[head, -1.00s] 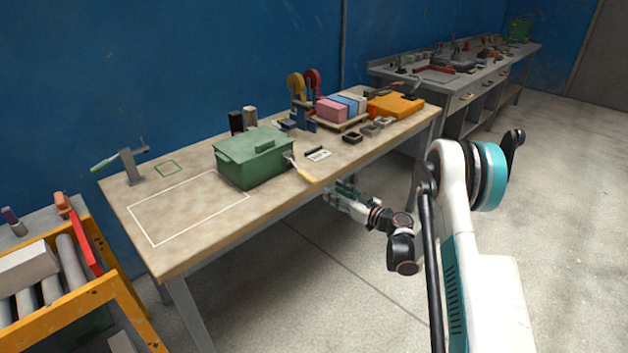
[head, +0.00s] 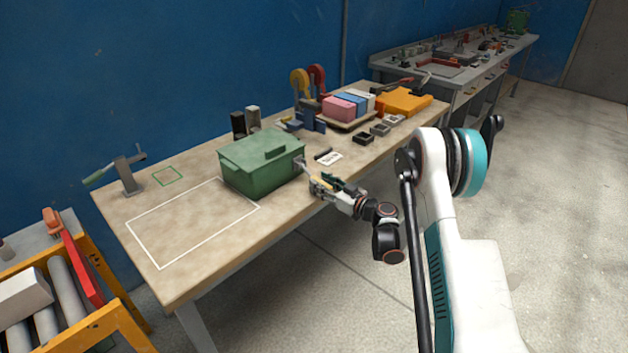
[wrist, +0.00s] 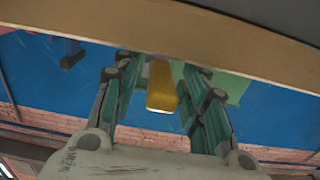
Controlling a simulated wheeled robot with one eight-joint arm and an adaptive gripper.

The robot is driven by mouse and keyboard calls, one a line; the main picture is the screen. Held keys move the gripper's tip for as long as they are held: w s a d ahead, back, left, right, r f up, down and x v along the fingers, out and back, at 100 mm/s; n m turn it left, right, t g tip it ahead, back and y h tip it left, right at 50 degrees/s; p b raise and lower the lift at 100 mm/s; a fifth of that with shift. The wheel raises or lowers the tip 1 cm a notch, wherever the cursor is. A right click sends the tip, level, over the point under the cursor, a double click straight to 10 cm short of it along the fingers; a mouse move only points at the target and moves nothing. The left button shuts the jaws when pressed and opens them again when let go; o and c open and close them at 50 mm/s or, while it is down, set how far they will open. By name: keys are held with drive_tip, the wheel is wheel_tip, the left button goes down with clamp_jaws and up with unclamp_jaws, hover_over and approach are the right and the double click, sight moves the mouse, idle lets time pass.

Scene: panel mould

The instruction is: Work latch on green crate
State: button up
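The green lidded crate (head: 258,176) stands on the workbench, against the right end of a white outlined rectangle. A latch with a grey lever and a yellow handle (head: 316,188) comes off its right end toward the bench's front edge. In the wrist view the yellow handle (wrist: 161,90) shows between the two fingers. My gripper (head: 328,184) is at the bench's front edge by the handle; it also shows in the wrist view (wrist: 162,70). Its fingers are apart, with gaps visible on both sides of the handle. The latch's joint with the crate is too small to read.
The bench edge (wrist: 160,42) crosses the wrist view close to the fingertips. A white label (head: 330,158) and small dark blocks lie right of the crate. A clamp-like tool (head: 128,172) stands at the left. The outlined area (head: 185,225) is clear.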

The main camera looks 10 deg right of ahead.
clamp_jaws()
drive_tip(key=shift+r, duration=0.1)
drive_tip(key=shift+r, duration=0.1)
